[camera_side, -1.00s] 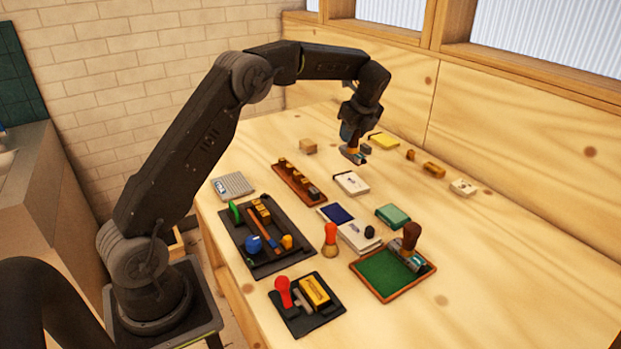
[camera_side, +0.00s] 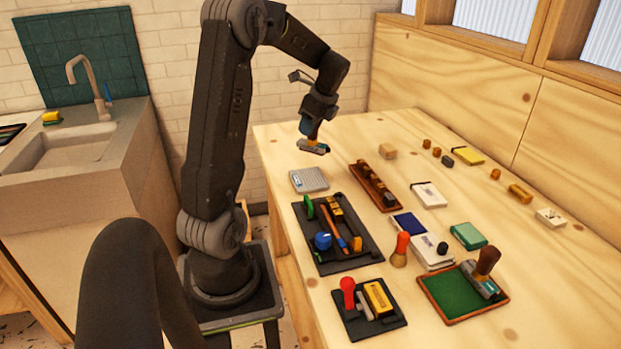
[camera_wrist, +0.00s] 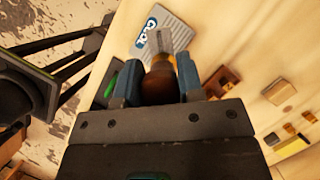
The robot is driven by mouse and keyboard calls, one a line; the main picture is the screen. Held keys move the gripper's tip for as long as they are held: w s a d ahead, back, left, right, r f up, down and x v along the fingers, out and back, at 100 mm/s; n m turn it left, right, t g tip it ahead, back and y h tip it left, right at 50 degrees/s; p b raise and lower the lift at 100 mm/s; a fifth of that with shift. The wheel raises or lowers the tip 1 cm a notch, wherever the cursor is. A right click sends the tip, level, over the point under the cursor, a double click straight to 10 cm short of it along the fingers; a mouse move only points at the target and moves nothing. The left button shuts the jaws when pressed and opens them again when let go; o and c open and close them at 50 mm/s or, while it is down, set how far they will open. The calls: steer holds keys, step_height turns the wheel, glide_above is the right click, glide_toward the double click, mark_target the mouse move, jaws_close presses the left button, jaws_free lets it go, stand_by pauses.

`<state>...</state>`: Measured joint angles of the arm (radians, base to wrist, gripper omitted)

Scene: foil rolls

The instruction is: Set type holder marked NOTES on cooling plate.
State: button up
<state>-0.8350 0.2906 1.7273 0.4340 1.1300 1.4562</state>
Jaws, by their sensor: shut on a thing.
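My gripper (camera_side: 309,129) is shut on a type holder (camera_side: 314,147), with its metal head hanging below the fingers. In the wrist view, my gripper (camera_wrist: 158,88) grips the brown handle of this type holder (camera_wrist: 161,75). No marking on it can be read. The cooling plate (camera_side: 309,181) is a grey ribbed slab with a blue-and-white label, flat on the table's left part. It also shows in the wrist view (camera_wrist: 172,22), beyond the holder's head. The holder is in the air above the table, apart from the plate in the side view.
A wooden rack of stamps (camera_side: 372,183) lies right of the plate, and a black tool tray (camera_side: 328,262) lies in front. Another brown-handled holder (camera_side: 486,268) stands on a green pad (camera_side: 444,292). A wooden block (camera_side: 388,151) sits behind. The table's left edge is near the plate.

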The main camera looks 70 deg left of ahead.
mark_target(309, 149)
steer(key=f, duration=0.1)
steer(key=s+f, duration=0.1)
steer(key=f, duration=0.1)
steer(key=shift+f, duration=2.5)
steer(key=shift+f, duration=0.15)
steer(key=o, duration=0.8)
